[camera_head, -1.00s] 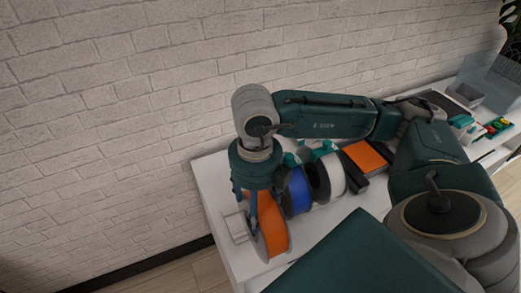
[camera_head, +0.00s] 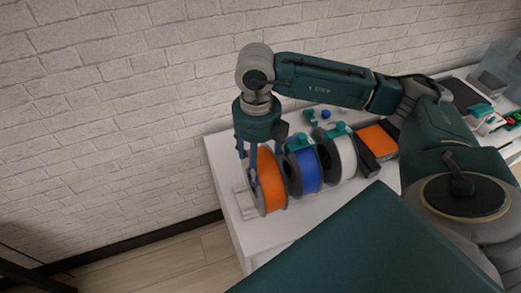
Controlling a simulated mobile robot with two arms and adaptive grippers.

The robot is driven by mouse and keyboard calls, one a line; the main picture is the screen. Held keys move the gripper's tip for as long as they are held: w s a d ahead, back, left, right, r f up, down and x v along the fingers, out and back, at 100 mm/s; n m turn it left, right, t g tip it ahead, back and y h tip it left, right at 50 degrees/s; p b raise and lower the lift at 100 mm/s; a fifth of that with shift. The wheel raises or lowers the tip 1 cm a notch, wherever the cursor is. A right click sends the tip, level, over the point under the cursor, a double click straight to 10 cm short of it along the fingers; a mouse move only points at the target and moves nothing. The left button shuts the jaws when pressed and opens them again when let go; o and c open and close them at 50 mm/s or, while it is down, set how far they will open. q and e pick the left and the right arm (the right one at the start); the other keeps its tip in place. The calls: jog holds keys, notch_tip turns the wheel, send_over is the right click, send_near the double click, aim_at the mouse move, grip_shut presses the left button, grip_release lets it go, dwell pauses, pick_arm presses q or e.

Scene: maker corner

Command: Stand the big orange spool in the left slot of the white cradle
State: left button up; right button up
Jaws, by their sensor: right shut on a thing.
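The big orange spool (camera_head: 269,182), with grey flanges, stands upright at the left end of the white table. My right gripper (camera_head: 250,165) reaches down from above and is shut on the spool's upper rim. The white cradle (camera_head: 240,203) shows as low white rails at the spool's left and base; the spool hides most of it. I cannot tell whether the spool rests in the slot or hangs just above it. My left gripper is not in view.
A blue spool (camera_head: 307,171) and a white spool (camera_head: 342,157) stand close on the right, each with a green piece on top. An orange-topped box (camera_head: 377,142) lies beyond. The white table's (camera_head: 232,226) left edge is near; a brick wall (camera_head: 120,100) stands behind.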

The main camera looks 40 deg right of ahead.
jog(key=shift+w+d+r, duration=0.1)
jog(key=shift+w+d, duration=0.1)
jog(key=shift+w, duration=0.55)
jog(key=shift+w+d+r, duration=0.1)
jog(key=shift+w+d, duration=0.05)
jog(key=shift+w, duration=0.6)
jog(key=shift+f+b, duration=1.45)
jog(key=shift+f, duration=0.15)
jog(key=o, duration=1.5)
jog(key=shift+s, duration=0.1)
jog(key=shift+s+f, duration=0.1)
jog(key=shift+f, duration=0.05)
notch_tip(320, 180, up, 12)
jog(key=shift+r, duration=0.15)
